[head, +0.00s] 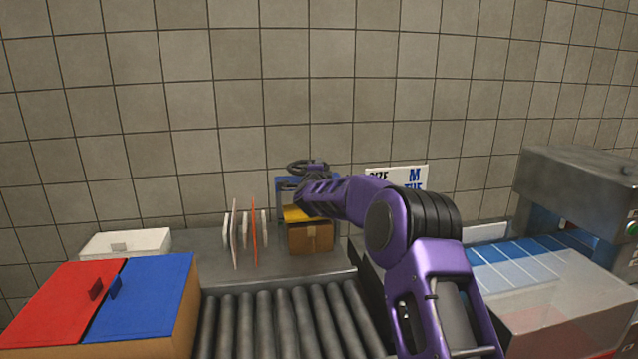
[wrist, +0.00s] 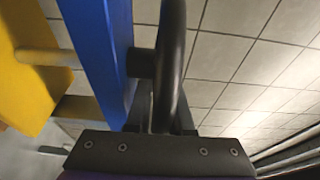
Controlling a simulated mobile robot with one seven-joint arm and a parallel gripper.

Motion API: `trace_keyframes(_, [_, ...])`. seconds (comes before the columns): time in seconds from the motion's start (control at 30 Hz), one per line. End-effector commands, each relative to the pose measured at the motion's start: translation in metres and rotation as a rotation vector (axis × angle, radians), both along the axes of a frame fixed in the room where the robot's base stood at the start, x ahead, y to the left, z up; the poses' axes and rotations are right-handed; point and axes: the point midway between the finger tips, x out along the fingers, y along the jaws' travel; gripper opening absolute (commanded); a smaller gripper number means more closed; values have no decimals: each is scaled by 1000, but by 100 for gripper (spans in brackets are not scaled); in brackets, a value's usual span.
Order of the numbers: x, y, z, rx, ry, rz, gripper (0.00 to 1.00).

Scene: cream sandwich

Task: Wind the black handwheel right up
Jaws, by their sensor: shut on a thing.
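The black handwheel (head: 305,165) sits on top of a blue frame (head: 283,184) near the tiled wall in the head view. In the wrist view the black handwheel's rim (wrist: 173,50) is seen edge-on, running down between the fingers of my gripper (wrist: 164,118). My gripper is shut on the rim. Its hub stub reaches left to the blue frame (wrist: 98,50). In the head view my arm covers part of the frame, and the grip itself is hard to make out. A yellow part (wrist: 32,70) shows left of the frame.
A cardboard box (head: 310,238) stands under the yellow part. Upright thin boards (head: 254,230) stand to its left. A roller conveyor (head: 275,325) lies in front. A red-and-blue-lidded box (head: 70,300) is at left, a grey machine (head: 575,185) at right.

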Motion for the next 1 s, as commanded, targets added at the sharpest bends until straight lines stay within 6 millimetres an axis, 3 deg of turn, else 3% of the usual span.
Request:
trace_keyframes(0.03, [1,-2,-8,-1,-2,34,0])
trace_keyframes(1.0, [13,8,-2,8,3,494,0])
